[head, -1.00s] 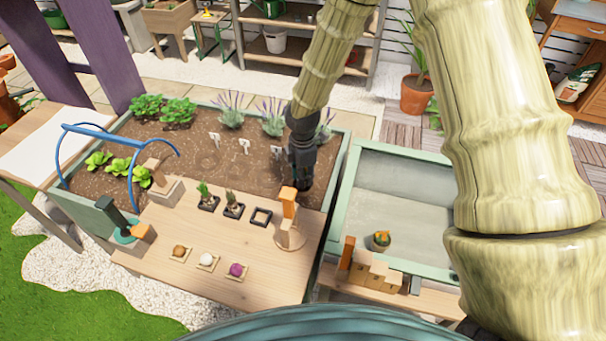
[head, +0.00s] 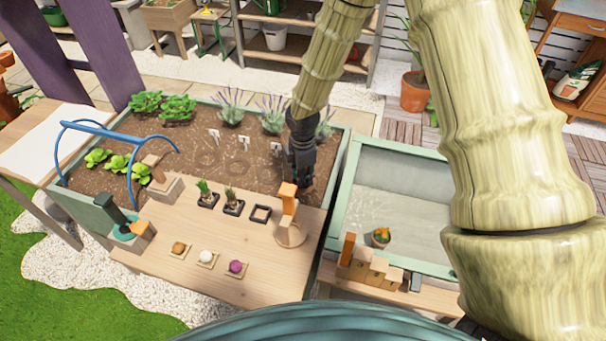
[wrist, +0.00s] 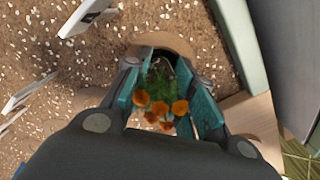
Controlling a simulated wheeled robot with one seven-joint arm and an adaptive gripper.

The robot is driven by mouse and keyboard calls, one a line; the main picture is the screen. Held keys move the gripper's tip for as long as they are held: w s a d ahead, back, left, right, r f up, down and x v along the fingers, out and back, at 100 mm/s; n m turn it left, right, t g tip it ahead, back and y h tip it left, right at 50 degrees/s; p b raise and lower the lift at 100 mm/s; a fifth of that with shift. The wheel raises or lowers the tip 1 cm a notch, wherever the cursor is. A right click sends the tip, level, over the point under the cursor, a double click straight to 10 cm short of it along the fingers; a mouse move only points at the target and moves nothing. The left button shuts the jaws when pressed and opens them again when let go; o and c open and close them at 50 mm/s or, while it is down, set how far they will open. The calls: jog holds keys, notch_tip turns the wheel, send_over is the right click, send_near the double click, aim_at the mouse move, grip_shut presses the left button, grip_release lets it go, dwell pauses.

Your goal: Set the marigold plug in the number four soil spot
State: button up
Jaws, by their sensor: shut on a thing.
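My gripper (head: 303,180) points down over the right end of the soil bed (head: 130,150). In the wrist view my gripper (wrist: 165,95) is shut on the marigold plug (wrist: 162,105), with orange flowers and green leaves between its teal fingers. The plug's root part is hidden, and in the head view I cannot make the plug out. White markers (head: 244,142) stand in a row in the soil, with shallow round spots in front of some. My gripper and arm cover the soil at the right end. I cannot read a number four or tell whether the plug touches soil.
Lavender plants (head: 271,115) stand behind the markers. The wooden table (head: 190,245) in front carries small plants, an orange-topped wooden post (head: 289,198) and several small trays. A grey bin with a green rim (head: 347,195) is to the right.

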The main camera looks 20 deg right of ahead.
jog(key=shift+f, duration=0.2)
dwell(0.3)
jog(key=o, duration=1.3)
jog(key=shift+c, duration=0.2)
jog(key=shift+r+p, duration=3.5)
jog(key=shift+r, duration=1)
